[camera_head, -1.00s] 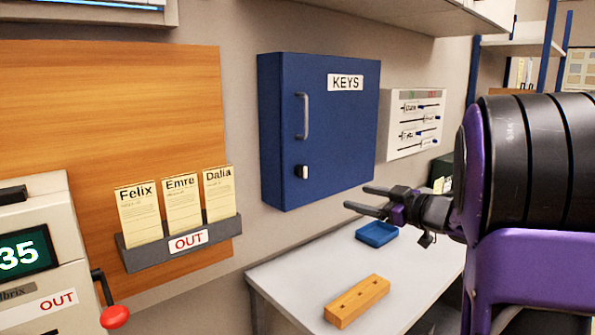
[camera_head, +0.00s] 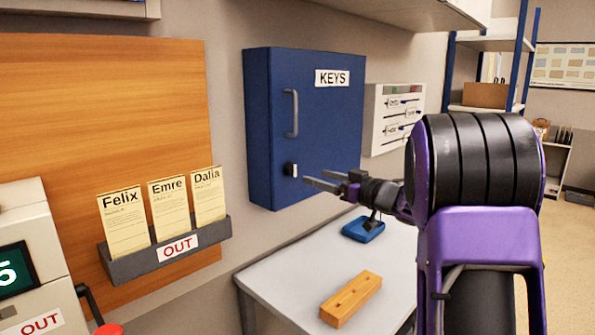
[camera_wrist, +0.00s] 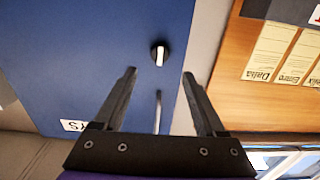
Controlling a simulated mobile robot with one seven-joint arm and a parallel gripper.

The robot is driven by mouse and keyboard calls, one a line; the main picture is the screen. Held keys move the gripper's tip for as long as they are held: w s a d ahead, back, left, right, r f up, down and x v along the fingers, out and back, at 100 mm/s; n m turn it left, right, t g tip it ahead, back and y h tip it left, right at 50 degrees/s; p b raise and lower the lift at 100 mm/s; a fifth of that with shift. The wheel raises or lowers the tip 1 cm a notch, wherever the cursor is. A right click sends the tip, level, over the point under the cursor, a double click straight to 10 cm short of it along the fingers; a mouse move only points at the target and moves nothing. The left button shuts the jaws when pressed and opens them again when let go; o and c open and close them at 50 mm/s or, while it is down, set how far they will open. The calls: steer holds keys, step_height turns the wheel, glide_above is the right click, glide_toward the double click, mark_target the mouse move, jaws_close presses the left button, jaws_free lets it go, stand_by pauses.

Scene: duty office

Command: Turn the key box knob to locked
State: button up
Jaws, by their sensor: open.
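The blue key box (camera_head: 318,120) hangs on the wall with its door shut and a "KEYS" label. Its knob (camera_head: 290,170) is a small dark disc with a white grip, below the handle (camera_head: 291,113). In the wrist view the knob (camera_wrist: 159,53) lies beyond the fingertips, between their lines, and its white grip looks roughly in line with the handle. My gripper (camera_head: 320,180) is open and empty, just right of the knob in the head view, apart from it. It also shows open in the wrist view (camera_wrist: 160,73).
A desk (camera_head: 275,277) below holds a wooden block (camera_head: 351,299) and a blue tray (camera_head: 363,229). A card rack (camera_head: 165,245) hangs to the left on a wooden board (camera_head: 105,110). A white panel with sliders (camera_head: 394,117) hangs right of the box.

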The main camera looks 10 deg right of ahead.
mark_target(296, 170)
steer(key=x, duration=0.8)
steer(key=shift+w+a, duration=0.15)
steer(key=shift+w, duration=0.1)
jaws_close()
